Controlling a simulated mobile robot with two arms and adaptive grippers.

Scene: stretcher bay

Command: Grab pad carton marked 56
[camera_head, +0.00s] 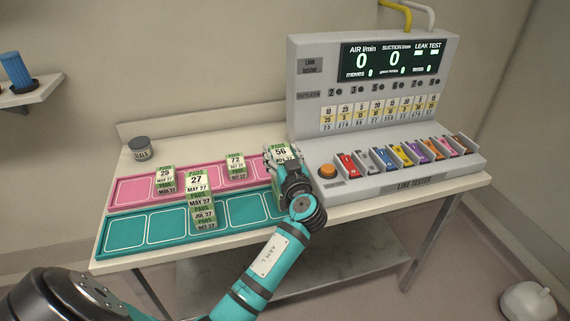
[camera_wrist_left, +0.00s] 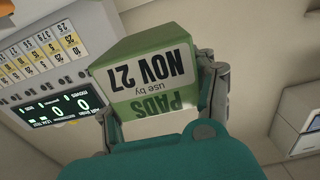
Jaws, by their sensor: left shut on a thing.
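The pad carton marked 56 (camera_head: 281,151), white with green bands, is at the right end of the pink tray (camera_head: 126,192). My left gripper (camera_head: 284,172) is at this carton and partly covers its front. In the left wrist view the gripper (camera_wrist_left: 160,108) is shut on a green and white carton (camera_wrist_left: 142,62) reading "PADS use by NOV 27", a finger on each side. The 56 does not show in that view. Part of another carton (camera_head: 274,197) shows below the gripper at the teal tray's right end. My right gripper is not in view.
Other pad cartons, marked 25 (camera_head: 165,174), 27 (camera_head: 197,181) and 72 (camera_head: 236,161), stand on the trays. The teal tray (camera_head: 112,242) has empty places at left. The line tester (camera_head: 374,150) stands close to the gripper's right. A small jar (camera_head: 140,149) stands behind left.

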